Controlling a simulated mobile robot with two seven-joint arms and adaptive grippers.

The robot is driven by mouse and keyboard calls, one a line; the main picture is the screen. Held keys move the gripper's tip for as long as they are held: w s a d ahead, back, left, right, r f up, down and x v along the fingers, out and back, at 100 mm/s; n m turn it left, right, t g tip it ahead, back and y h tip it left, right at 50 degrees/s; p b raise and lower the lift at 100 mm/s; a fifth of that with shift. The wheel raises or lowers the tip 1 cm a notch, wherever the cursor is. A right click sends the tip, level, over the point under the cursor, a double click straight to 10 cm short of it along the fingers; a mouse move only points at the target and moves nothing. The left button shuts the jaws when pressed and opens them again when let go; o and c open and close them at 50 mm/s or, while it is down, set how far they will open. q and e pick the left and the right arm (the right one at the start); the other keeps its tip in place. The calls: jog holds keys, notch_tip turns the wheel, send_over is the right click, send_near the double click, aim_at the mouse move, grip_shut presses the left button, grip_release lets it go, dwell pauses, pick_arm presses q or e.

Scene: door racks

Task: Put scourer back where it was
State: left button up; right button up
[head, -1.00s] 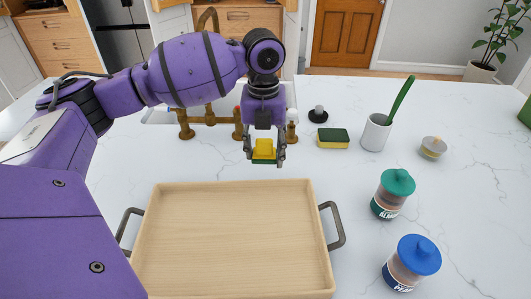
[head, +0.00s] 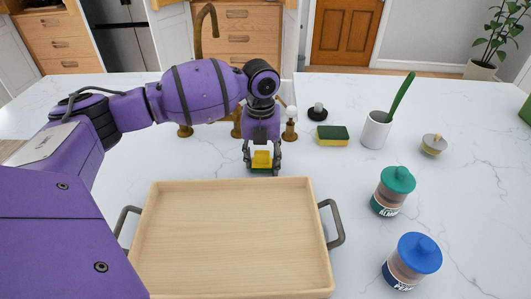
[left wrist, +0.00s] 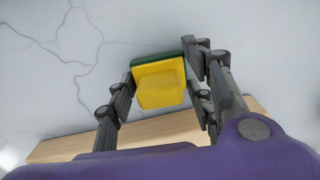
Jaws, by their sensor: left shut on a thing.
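My left gripper (head: 262,168) is shut on a yellow-and-green scourer (head: 261,158), just behind the tray's far edge in the head view. The scourer has a green base and a raised yellow block on top. In the left wrist view the scourer (left wrist: 160,83) sits between the two fingers, with the pale counter beyond it. I cannot tell whether its base touches the counter. A second block, a sponge (head: 332,136) with a dark green top and yellow side, lies on the counter to the right. My right gripper is not in view.
A wooden tray (head: 232,183) with dark handles lies in front of the gripper. A white cup (head: 376,132) with a green brush, a dark stopper (head: 318,113), a small lidded pot (head: 434,145), a green-lidded jar (head: 394,192) and a blue-lidded jar (head: 412,262) stand right.

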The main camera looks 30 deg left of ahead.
aim_at(262, 152)
pick_arm(q)
jog(key=shift+f, duration=0.2)
jog(key=o, duration=1.2)
jog(key=shift+r, duration=0.1)
notch_tip(262, 152, up, 12)
jog(key=shift+r, duration=0.1)
